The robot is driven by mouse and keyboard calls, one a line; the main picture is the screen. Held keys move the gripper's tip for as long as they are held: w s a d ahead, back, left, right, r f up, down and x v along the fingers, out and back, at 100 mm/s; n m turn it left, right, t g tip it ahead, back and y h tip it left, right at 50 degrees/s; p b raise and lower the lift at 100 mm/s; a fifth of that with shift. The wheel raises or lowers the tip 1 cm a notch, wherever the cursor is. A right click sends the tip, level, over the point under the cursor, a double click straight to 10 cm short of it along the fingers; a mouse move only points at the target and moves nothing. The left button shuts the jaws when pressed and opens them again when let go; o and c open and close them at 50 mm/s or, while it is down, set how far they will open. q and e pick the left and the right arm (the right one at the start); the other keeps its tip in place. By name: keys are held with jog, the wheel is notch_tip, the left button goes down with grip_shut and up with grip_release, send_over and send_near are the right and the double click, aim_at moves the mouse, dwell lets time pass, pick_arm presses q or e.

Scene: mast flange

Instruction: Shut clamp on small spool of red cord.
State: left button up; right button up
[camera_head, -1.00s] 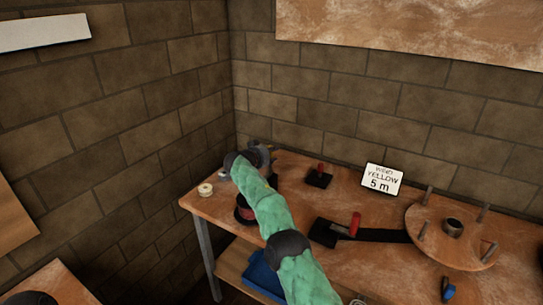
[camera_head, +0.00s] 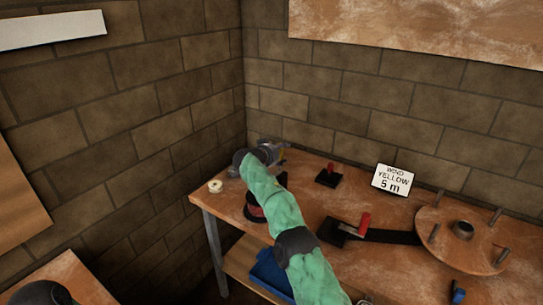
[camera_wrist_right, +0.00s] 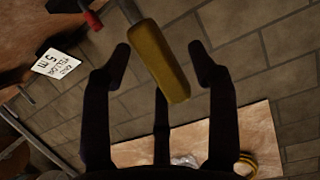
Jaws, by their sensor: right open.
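A spool of red cord (camera_head: 254,211) sits at the table's left end, partly hidden behind my green-sleeved right arm. My right gripper (camera_head: 270,151) is above the table's back left corner. In the right wrist view the open right gripper (camera_wrist_right: 160,52) has a yellow handle (camera_wrist_right: 160,60) on a grey shaft between its fingers. I see gaps on both sides of the handle. A bit of yellow (camera_head: 282,156) also shows beside the gripper in the head view. The clamp's jaw on the spool is hidden. My left gripper is not in view.
A red-handled clamp (camera_head: 364,223) stands mid-table by a black strip, and another red-handled piece (camera_head: 330,169) is behind it. A sign (camera_head: 393,181) reads "WIND YELLOW 5 m". A wooden disc with pegs (camera_head: 445,240) is at right. A cream roll (camera_head: 215,187) is at the left edge.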

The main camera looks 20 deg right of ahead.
jog(key=v, duration=1.1)
jog(key=shift+s+a, duration=0.15)
jog(key=shift+s, duration=0.05)
